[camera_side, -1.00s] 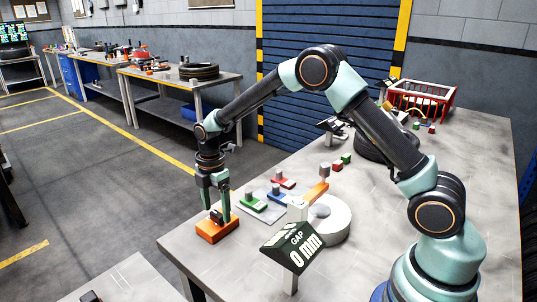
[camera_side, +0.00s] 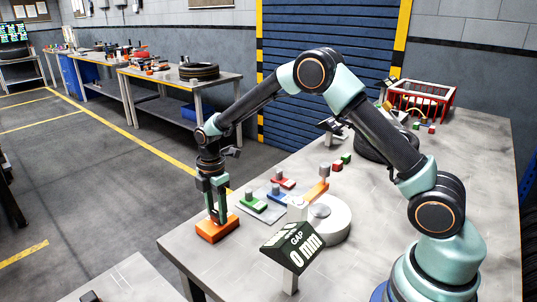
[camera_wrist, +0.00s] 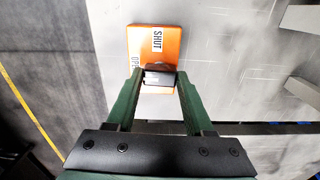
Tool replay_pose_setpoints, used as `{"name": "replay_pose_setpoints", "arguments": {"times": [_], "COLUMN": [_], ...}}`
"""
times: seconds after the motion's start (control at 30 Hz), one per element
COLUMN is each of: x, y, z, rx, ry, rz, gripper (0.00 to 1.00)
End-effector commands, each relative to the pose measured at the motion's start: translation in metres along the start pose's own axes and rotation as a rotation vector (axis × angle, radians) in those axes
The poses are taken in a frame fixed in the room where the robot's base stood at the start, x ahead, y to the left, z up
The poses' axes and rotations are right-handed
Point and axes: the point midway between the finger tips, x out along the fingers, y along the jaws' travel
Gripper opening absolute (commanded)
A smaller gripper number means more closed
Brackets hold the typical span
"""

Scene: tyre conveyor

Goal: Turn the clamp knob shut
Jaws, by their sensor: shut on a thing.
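The orange clamp block (camera_side: 213,233) sits near the front left edge of the table. In the wrist view the orange block (camera_wrist: 143,42) carries the words SHUT and OPEN. My gripper (camera_side: 218,220) points straight down over the block, and its green fingers are shut on the dark knob (camera_wrist: 160,77), one finger on each side. The knob stands close to the OPEN word, which is partly hidden. In the side view the fingers mostly hide the knob. A dark sign (camera_side: 293,246) reads GAP 0 mm.
A white round disc (camera_side: 335,226) with an orange bar (camera_side: 317,190) stands right of the sign. Green (camera_side: 253,205), blue (camera_side: 277,199) and red (camera_side: 284,183) pieces lie behind the clamp. A tyre (camera_side: 371,147) and red basket (camera_side: 424,98) are further back.

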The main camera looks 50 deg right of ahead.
Motion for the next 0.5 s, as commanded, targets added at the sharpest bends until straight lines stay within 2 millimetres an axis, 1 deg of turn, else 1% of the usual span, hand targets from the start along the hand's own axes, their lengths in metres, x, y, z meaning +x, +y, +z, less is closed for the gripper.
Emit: {"name": "replay_pose_setpoints", "arguments": {"times": [0.27,0.5], "x": [-0.0011,-0.0014], "y": [-0.0004,-0.0004], "z": [-0.0001,-0.0002], "rx": [0.178,0.403], "ry": [-0.001,-0.001], "rz": [-0.003,-0.003], "gripper": [0.00,0.00]}}
